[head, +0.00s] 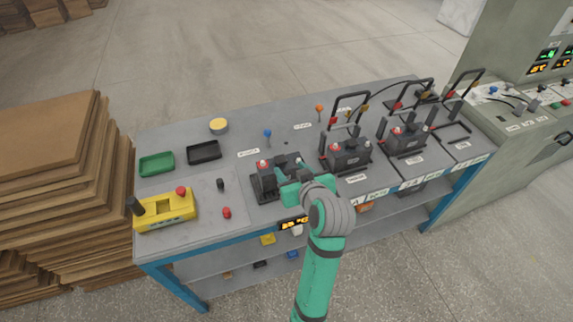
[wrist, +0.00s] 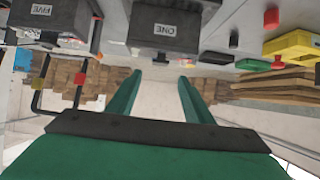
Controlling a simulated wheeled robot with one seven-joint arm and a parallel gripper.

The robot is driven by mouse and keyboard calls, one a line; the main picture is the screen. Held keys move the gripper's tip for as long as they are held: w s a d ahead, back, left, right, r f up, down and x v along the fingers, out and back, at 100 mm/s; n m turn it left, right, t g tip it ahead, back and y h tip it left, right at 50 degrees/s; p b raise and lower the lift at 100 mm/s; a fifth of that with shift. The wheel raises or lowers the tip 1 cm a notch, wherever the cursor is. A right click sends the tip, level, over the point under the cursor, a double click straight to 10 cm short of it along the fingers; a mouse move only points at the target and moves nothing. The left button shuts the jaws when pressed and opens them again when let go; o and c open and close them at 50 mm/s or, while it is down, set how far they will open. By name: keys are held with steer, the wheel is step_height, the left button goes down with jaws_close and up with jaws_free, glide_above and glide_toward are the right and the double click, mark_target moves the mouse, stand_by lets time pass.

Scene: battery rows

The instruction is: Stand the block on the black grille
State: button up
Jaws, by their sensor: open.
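My gripper (head: 284,177) is open and empty over the bench, beside a dark battery block (head: 266,181) that it partly hides. In the wrist view the two green fingers of my gripper (wrist: 160,80) stand apart, with only floor and far background between them. A dark block marked ONE (wrist: 168,28) appears upside down above the fingers, apart from them. A block marked FIVE (wrist: 50,22) is to its left. Another dark block (head: 350,156) with red and light caps is right of my gripper in the head view. I cannot pick out the black grille with certainty.
A yellow box (head: 165,212), green tray (head: 157,163) and black tray (head: 204,152) are on the bench's left side. Black upright handles (head: 347,97) rise behind the blocks on the right. Cardboard (head: 45,160) is stacked left; a control cabinet (head: 520,120) stands right.

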steer(key=s+f+m+t+h, duration=0.2)
steer(key=s+f+m+h, duration=0.15)
steer(key=s+f, duration=1.3)
steer(key=s+a+r+t, duration=0.1)
steer(key=s+r, duration=0.1)
steer(key=s, duration=1)
steer(key=s+a+r, duration=0.1)
steer(key=s+r, duration=0.2)
steer(key=s, duration=0.9)
steer(key=shift+a+t, duration=0.25)
steer(key=shift+t, duration=0.15)
